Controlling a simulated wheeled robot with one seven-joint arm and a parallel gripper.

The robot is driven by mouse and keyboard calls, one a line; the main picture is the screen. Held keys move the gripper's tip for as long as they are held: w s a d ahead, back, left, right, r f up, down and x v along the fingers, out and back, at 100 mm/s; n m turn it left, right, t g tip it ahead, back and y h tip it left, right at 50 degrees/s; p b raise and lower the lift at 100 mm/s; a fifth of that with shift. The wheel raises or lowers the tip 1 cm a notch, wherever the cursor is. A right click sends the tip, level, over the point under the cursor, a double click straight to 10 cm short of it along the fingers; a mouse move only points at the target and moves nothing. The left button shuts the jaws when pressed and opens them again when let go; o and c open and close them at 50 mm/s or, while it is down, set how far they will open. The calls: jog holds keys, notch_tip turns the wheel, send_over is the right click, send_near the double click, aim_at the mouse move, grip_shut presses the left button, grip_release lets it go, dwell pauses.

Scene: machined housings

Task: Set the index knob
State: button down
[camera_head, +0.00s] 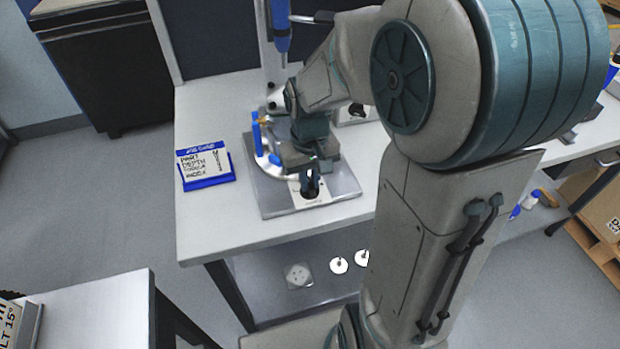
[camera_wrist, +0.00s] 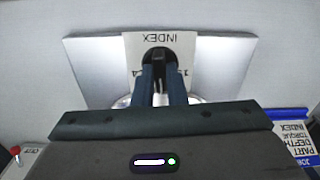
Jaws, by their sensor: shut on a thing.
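The index knob (camera_wrist: 158,58) is a small dark knob on a white plate marked INDEX (camera_wrist: 183,43), which appears upside down in the wrist view. In the head view the dark knob (camera_head: 311,195) is at the front of a square metal base plate (camera_head: 343,185) on the table. My gripper (camera_wrist: 160,72) comes down over the knob, its two dark fingers close together and shut on it. The fingers hide much of the knob, so its exact setting cannot be read. Small numbers beside the knob are partly covered.
A blue-framed job card (camera_head: 205,168) stands left of the base plate on the white table (camera_head: 215,110). A blue tool (camera_head: 281,30) hangs above the back of the plate. White discs (camera_head: 339,265) lie on the lower shelf. Table space at the front left is clear.

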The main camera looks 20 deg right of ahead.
aim_at(310, 183)
jog(key=m, duration=0.5)
jog(key=shift+b, duration=0.3)
jog(key=shift+m, duration=0.3)
jog(key=c, duration=1.5)
grip_release()
jog(key=shift+o, duration=0.2)
jog(key=shift+r, duration=0.1)
notch_tip(310, 183, up, 14)
jog(key=p, duration=0.1)
